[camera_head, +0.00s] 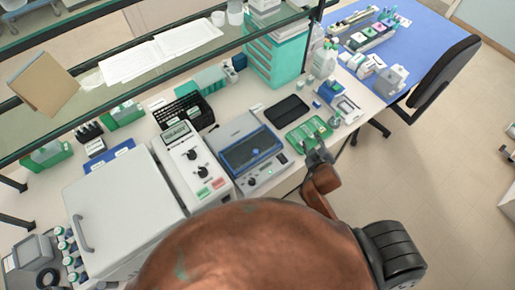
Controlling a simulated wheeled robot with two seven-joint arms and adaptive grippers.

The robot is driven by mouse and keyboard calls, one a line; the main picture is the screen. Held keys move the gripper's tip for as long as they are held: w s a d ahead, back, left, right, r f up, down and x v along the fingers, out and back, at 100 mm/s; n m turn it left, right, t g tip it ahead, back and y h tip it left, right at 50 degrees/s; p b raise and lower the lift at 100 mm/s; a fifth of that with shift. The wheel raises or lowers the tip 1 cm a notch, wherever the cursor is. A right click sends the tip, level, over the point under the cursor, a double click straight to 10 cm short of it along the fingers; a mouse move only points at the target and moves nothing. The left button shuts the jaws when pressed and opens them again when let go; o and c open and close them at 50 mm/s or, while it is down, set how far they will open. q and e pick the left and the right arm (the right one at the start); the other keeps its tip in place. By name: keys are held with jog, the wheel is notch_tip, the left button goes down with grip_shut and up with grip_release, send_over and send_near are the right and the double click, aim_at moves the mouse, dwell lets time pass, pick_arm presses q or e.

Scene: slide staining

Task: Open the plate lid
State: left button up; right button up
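A grey and white bench device with a dark blue, see-through lid (251,149) stands at the middle of the bench. The lid looks shut; I cannot tell for sure that it is the plate lid. A green tray (299,139) with small items in it lies to the right of this device. My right gripper (315,146) is at the near edge of the green tray, right of the lid and apart from it. Its fingers are small and dark here, and I cannot tell whether they are open or touch the tray. My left gripper is not in view.
A white box with knobs (193,162) stands left of the lidded device, and a large white cabinet (122,213) farther left. A black flat pad (287,109) lies behind the green tray. A dark chair (447,75) stands at the right by a blue-topped table (424,30).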

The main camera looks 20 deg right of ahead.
jog(key=w+a+r+n+t+y, duration=0.2)
jog(key=w+a+r+n+t, duration=0.15)
jog(key=r, duration=0.45)
jog(key=w+a+r+n+t+y, duration=0.1)
jog(key=w+a+r+n+t, duration=0.3)
jog(key=r, duration=0.4)
jog(key=a+r+n+g+y, duration=0.2)
jog(key=a+r+n+y, duration=0.45)
jog(key=a+n, duration=0.3)
jog(key=a+r+n+g+y, duration=0.2)
jog(key=a+r+n+y, duration=0.5)
jog(key=a, duration=0.3)
jog(key=s+a+f+n+g+y, duration=0.25)
jog(key=s+a+n+g, duration=0.2)
jog(key=n, duration=0.25)
jog(key=n+g+h+p, duration=0.2)
jog(key=n+g+h, duration=0.7)
jog(key=n+h, duration=0.3)
send_near(256, 151)
jog(key=f, duration=0.1)
jog(key=p+x, duration=0.1)
jog(key=x, duration=0.6)
jog(key=shift+w+a+f, duration=0.15)
jog(key=shift+a+f, duration=0.05)
jog(key=shift+a, duration=0.05)
